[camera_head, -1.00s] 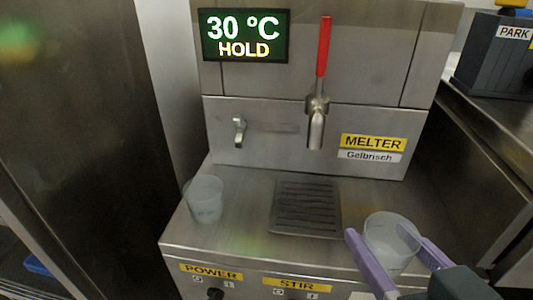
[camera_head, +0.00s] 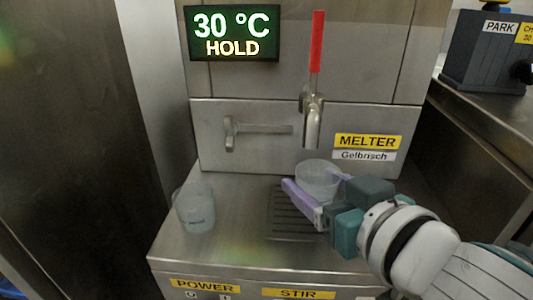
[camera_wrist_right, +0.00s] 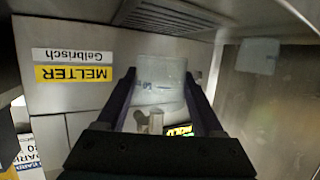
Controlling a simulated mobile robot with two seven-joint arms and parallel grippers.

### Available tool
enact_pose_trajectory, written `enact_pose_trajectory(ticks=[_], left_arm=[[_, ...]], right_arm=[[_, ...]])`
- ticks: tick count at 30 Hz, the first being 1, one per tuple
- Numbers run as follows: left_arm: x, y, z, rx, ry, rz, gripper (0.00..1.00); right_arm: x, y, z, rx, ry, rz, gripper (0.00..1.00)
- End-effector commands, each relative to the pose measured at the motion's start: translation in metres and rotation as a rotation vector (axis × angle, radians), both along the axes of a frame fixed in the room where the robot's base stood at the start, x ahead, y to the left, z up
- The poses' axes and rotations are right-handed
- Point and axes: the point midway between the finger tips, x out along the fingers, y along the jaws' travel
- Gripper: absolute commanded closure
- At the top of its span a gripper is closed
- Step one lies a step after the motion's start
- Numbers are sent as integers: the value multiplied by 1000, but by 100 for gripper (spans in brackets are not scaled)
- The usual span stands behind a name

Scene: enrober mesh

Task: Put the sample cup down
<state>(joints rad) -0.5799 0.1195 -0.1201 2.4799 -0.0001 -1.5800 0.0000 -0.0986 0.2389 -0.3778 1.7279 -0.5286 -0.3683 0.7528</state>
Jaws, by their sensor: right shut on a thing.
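My right gripper (camera_head: 316,184) is shut on a clear, frosted sample cup (camera_head: 318,173), with one lilac finger on each side. The cup is upright, in front of the melter just below the spout (camera_head: 312,130), over the back part of the dark drip grate (camera_head: 290,223). I cannot tell whether its base touches the grate. In the right wrist view the cup (camera_wrist_right: 160,80) sits between the dark fingers. A second similar cup (camera_head: 195,208) stands on the left of the steel deck. My left gripper is not in view.
The red tap handle (camera_head: 317,42) stands upright above the spout. A metal lever (camera_head: 230,134) is on the front at left. The display (camera_head: 232,34) reads 30 °C HOLD. The deck (camera_head: 240,200) is clear between the second cup and the grate.

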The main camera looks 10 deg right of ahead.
Motion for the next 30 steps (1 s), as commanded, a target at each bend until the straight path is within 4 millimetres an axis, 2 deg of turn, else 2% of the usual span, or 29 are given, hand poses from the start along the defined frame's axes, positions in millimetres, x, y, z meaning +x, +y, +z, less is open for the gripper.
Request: enact_pose_trajectory(ticks=[3, 6, 9, 15, 26, 27, 30], left_arm=[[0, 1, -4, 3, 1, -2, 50], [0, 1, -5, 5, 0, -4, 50], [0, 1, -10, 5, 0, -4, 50], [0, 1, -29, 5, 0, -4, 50], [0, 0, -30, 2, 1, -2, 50], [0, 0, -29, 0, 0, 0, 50], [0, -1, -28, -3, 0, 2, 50]], right_arm=[[19, 3, -1, -1, -1, 0, 93], [26, 4, 0, -1, 0, -1, 93], [27, 4, -7, 0, 2, -1, 93], [27, 4, -37, 0, 3, 0, 93], [26, 4, -39, 2, 1, 0, 93], [26, 4, -38, 1, 1, 1, 28], [26, 4, -38, 1, 1, 1, 17]])
